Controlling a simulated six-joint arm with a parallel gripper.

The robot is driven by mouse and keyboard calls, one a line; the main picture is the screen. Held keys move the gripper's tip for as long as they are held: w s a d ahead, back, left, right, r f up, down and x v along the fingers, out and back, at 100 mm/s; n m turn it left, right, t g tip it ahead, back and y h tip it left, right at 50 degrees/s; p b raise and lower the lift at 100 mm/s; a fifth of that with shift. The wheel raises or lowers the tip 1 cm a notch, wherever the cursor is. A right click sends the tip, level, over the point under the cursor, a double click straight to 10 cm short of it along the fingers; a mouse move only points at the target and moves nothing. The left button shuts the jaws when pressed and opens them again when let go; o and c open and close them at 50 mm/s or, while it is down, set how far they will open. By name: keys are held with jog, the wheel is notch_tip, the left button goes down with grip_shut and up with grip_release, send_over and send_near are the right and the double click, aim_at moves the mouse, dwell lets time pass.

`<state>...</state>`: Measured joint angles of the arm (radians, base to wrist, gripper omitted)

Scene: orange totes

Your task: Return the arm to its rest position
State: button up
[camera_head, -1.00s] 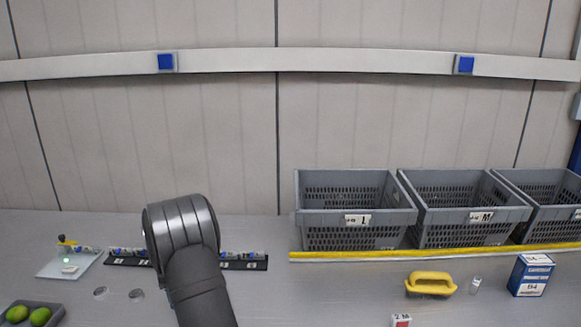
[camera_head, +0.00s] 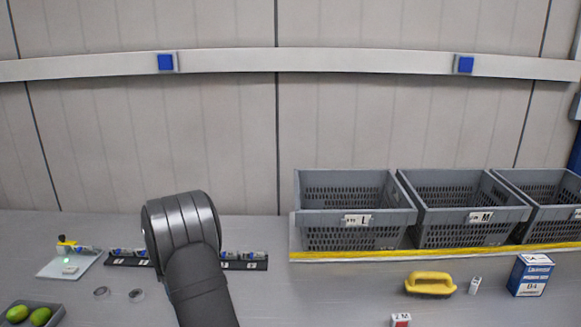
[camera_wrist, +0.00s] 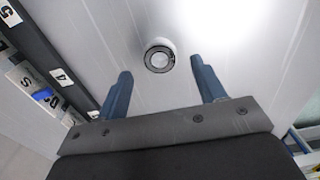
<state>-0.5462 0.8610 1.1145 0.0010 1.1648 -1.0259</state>
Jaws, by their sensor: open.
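My gripper (camera_wrist: 162,88) shows in the wrist view with its two blue fingers apart and nothing between them. A round metal piece (camera_wrist: 159,56) lies on the grey surface beyond the fingertips, apart from them. In the head view my dark arm stands in the left middle; its rounded joint hides the fingers and part of the black numbered rack (camera_head: 245,261) behind it. The rack also shows in the wrist view at the left edge (camera_wrist: 45,60).
Grey crates (camera_head: 352,219) stand at the back right behind a yellow strip (camera_head: 430,253). A yellow-handled tool (camera_head: 430,283), a small white bottle (camera_head: 474,285) and a blue-white box (camera_head: 530,275) are before them. Two small discs (camera_head: 136,295) and a tray of green fruit (camera_head: 57,313) lie left.

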notch_tip(320, 180, down, 4)
jog(key=shift+r, duration=0.1)
jog(key=r, duration=0.5)
jog(key=shift+d+r, duration=0.25)
jog(key=shift+d, duration=0.15)
jog(key=d+r, duration=0.6)
jog(key=d, duration=0.4)
jog(key=s+a+n, duration=0.1)
jog(key=s+a, duration=1.2)
jog(key=a, duration=0.3)
jog(key=s+a+f, duration=0.1)
jog(key=a+f, duration=0.1)
jog(key=a, duration=0.1)
jog(key=s+a+f, duration=0.1)
jog(key=a+f, duration=0.1)
jog(key=a, duration=0.2)
jog(key=s+a+f, duration=0.1)
jog(key=a+f, duration=0.1)
jog(key=a, duration=0.1)
jog(key=shift+a+f, duration=0.2)
jog(key=shift+f, duration=0.15)
jog(key=shift+a+f, duration=0.25)
jog(key=shift+f, duration=0.5)
